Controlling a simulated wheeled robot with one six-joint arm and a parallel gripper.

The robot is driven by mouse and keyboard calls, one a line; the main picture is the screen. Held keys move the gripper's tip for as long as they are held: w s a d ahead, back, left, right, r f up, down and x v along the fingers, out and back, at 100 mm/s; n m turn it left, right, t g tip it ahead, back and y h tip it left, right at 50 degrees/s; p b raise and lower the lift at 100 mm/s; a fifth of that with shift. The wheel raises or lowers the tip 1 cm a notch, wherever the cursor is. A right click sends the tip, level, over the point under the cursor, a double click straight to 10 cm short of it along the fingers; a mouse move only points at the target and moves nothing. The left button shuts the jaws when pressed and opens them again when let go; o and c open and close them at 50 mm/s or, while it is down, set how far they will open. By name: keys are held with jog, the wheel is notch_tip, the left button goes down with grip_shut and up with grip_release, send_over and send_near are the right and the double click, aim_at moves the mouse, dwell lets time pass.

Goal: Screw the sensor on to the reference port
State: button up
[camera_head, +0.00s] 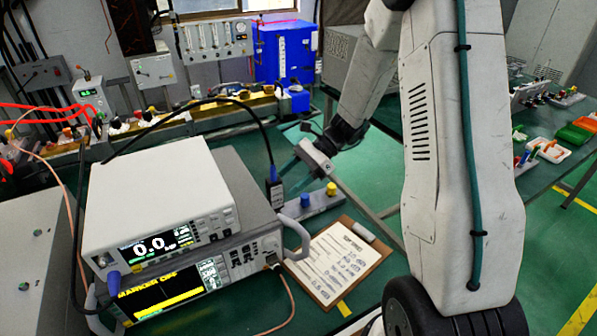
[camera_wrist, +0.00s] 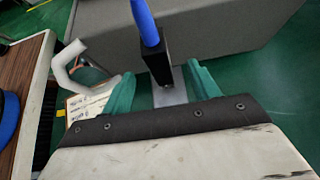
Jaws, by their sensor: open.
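The sensor (camera_head: 276,193) is a small dark block with a pale label and a blue cable end, upright at the near end of a grey holder (camera_head: 322,201). In the wrist view the black sensor body (camera_wrist: 156,58) stands ahead of and between the fingertips. My gripper (camera_head: 288,172) is open, its teal fingers pointing at the sensor; it also shows in the wrist view (camera_wrist: 162,85). Contact cannot be told. A white power meter (camera_head: 165,205) reads 0.0. I cannot tell which of its small front connectors (camera_head: 227,232) is the reference port.
A grey analyzer (camera_head: 245,262) with a yellow-lettered screen lies under the meter. A black cable (camera_head: 225,99) arches over the meter to the sensor. A yellow knob (camera_head: 331,188) is on the holder. A clipboard (camera_head: 335,262) lies in front. Green bench surface is free behind.

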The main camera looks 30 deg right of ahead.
aim_at(277, 177)
jog(key=shift+x, duration=2.55)
grip_shut()
jog(key=shift+r, duration=0.2)
jog(key=shift+r, duration=2)
